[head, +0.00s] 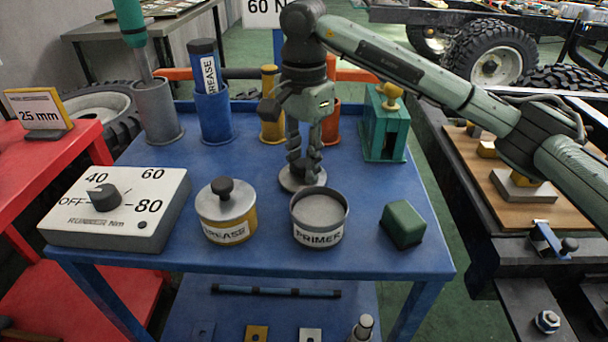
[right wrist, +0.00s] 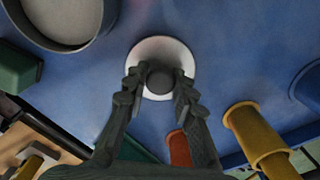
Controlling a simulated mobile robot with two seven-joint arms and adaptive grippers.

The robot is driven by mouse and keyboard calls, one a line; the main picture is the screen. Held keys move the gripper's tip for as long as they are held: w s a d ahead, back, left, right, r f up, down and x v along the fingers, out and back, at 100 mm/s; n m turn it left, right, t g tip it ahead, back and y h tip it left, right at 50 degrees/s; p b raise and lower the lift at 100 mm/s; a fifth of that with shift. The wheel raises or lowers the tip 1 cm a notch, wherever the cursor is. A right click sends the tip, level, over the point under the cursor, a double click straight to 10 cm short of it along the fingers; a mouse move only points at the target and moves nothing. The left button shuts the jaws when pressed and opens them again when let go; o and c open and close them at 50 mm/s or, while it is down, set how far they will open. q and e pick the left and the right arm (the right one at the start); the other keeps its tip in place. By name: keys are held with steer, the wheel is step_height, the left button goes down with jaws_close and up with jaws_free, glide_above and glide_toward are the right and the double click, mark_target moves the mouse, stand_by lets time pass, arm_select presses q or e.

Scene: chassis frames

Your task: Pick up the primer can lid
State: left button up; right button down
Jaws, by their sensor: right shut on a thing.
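The primer can (head: 319,218) stands open near the front edge of the blue table, its label facing front. Its round grey lid (head: 291,183) is just behind it, at or close to the tabletop; I cannot tell whether it touches. My right gripper (head: 304,172) points down and is shut on the lid's knob. In the right wrist view the two fingers (right wrist: 158,80) stand either side of the dark knob (right wrist: 160,82), with the pale lid disc (right wrist: 176,50) under it. The can's rim (right wrist: 97,38) shows at the upper left there. My left gripper is not in view.
The grease can (head: 227,212) with its lid on stands left of the primer can. A green block (head: 402,224) lies to the right. A torque dial box (head: 118,210) is at the left. Coloured holders, including a blue one (head: 213,112), and a teal stand (head: 386,130) line the back.

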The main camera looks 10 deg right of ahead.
steer(key=shift+s+d+f, duration=0.15)
steer(key=shift+s+f, duration=0.1)
steer(key=shift+f, duration=0.1)
